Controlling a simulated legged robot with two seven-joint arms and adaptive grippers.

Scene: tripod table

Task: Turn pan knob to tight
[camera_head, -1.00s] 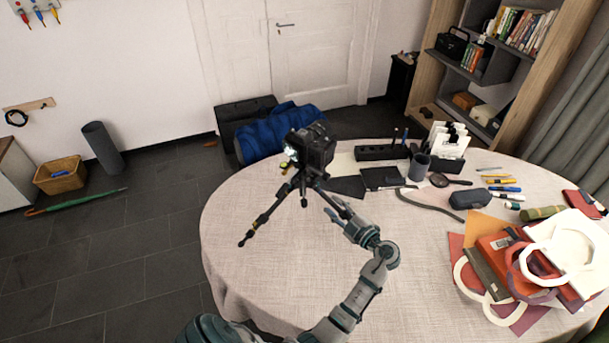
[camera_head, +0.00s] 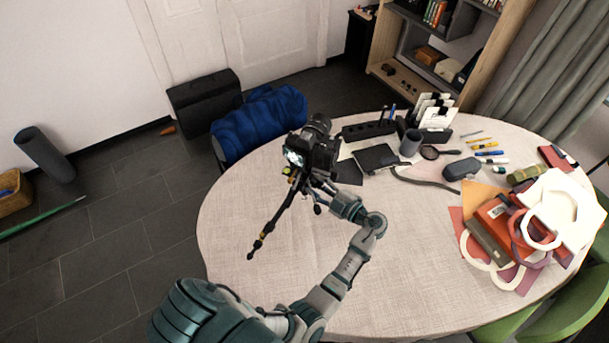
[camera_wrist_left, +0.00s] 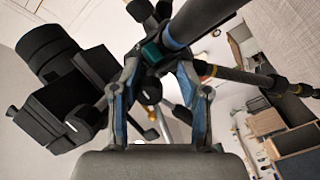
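A black camera (camera_head: 312,152) stands on a dark tripod (camera_head: 268,232) near the far left edge of the round table. My left gripper (camera_head: 320,190) is at the tripod head, just below the camera; its fingertips are mostly hidden in the head view. In the left wrist view the two fingers (camera_wrist_left: 160,62) are apart, with dark tripod parts and a small teal piece between and beyond their tips. The camera (camera_wrist_left: 65,85) is to their left. I cannot make out the pan knob clearly or tell whether a finger touches it. My right gripper is not in view.
The table (camera_head: 240,270) has free cloth at its front. Behind the tripod are a black notebook (camera_head: 378,158) and a dark cup (camera_head: 411,142). A pile of bags and folders (camera_head: 505,235) lies at the right.

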